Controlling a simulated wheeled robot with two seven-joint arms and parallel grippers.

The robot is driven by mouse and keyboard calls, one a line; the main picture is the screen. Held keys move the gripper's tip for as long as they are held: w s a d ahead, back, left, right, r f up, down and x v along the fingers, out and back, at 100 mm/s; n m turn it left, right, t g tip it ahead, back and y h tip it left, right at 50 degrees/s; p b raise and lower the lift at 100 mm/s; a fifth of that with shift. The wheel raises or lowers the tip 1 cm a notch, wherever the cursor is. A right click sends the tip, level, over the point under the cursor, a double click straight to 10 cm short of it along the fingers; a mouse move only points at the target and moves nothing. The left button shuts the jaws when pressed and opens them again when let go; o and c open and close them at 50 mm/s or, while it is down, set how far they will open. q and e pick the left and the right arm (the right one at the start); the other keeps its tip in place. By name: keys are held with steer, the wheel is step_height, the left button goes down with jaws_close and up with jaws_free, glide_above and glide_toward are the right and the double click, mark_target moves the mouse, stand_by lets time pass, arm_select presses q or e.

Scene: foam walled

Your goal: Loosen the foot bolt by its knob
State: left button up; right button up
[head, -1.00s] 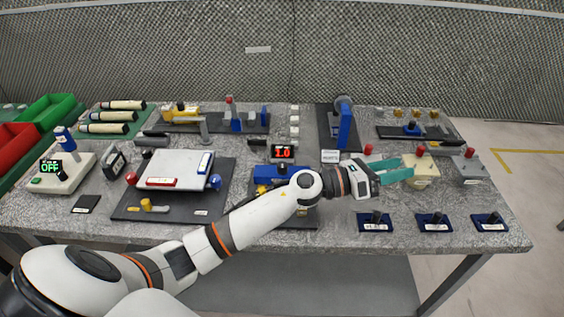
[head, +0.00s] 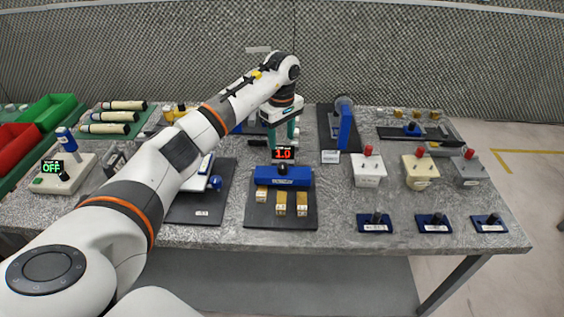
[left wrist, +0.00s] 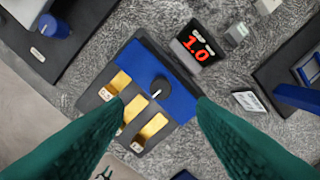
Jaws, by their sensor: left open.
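A round black knob (head: 282,170) with a white pointer line stands on a blue bar (head: 298,182). It also shows in the left wrist view (left wrist: 160,86). The bar crosses a dark base plate (head: 257,217) holding three brass blocks (head: 281,209). I cannot tell for sure that this knob is the foot bolt's. My left gripper (head: 283,146) points down with green fingers, near the display behind the bar in the head view. In the left wrist view its fingers (left wrist: 160,100) are apart and empty, with the knob seen between them. My right gripper is not in view.
A red display (head: 283,154) reading 1.0 stands behind the bar. A blue upright (head: 345,127) and white, cream and grey boxes with red knobs stand to the right. A white panel on a dark plate lies left, partly behind my arm.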

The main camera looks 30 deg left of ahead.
mark_target(282, 164)
arm_select(q)
step_height(282, 164, down, 9)
steer(key=shift+f+p, duration=0.1)
steer(key=shift+p, duration=1.15)
steer(key=shift+f, duration=0.6)
